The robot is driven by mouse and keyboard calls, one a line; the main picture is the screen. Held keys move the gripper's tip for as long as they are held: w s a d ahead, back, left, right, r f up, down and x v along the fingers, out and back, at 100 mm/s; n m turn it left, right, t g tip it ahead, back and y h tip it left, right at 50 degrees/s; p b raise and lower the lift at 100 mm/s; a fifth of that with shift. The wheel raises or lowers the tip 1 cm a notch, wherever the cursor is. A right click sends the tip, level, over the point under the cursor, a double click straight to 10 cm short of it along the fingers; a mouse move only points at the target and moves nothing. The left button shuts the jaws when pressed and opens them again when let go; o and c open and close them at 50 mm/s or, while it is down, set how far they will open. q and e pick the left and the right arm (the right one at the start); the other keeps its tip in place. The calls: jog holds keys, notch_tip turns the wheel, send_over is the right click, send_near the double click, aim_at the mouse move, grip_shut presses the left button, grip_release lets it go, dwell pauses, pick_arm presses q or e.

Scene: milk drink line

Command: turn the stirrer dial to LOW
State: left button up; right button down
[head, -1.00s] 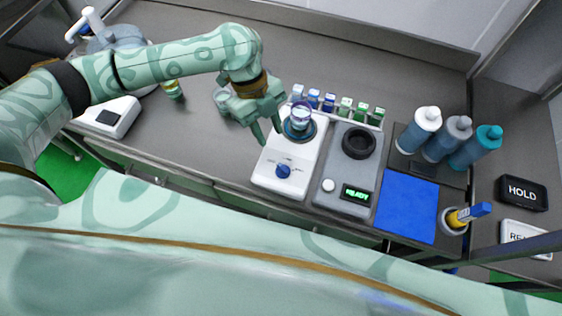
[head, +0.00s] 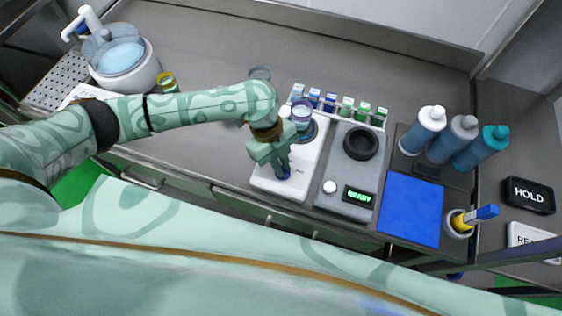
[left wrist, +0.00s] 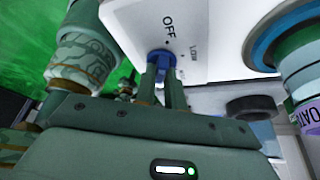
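The white stirrer base (head: 312,170) stands on the counter, with a clear vessel with a purple rim (head: 301,112) on its round plate. Its blue dial (left wrist: 161,58) is at the front of the base, with OFF and LOW printed beside it in the left wrist view. My left gripper (head: 284,172) points down over the dial. In the left wrist view its two fingers (left wrist: 162,78) are close together, with blue of the dial between their tips. The dial's pointer is hidden, so its setting cannot be read. My right gripper is not in view.
A grey device (head: 350,172) with a READY display stands right of the stirrer. Small coloured vials (head: 330,102) stand behind. A blue mat (head: 410,208), several bottles (head: 480,147) and a HOLD sign (head: 529,194) are farther right. A white pot (head: 125,65) stands back left.

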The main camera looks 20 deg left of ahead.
pick_arm(q)
grip_shut()
jog(key=shift+m, duration=0.4)
jog(key=m, duration=0.2)
jog(key=m+g+y+p, duration=0.1)
jog(key=shift+w+d+r+m+p, duration=0.1)
jog(key=shift+w+d+m+p, duration=0.05)
jog(key=shift+m+p, duration=0.2)
jog(key=m, duration=0.2)
jog(key=m+g+y, duration=0.1)
jog(key=m, duration=0.1)
jog(key=shift+d+m+y+p, duration=0.1)
jog(key=shift+m+y+p, duration=0.15)
jog(key=shift+y+p, duration=0.1)
jog(key=shift+m+y, duration=0.55)
jog(key=shift+m, duration=0.85)
jog(key=o, duration=0.7)
grip_release()
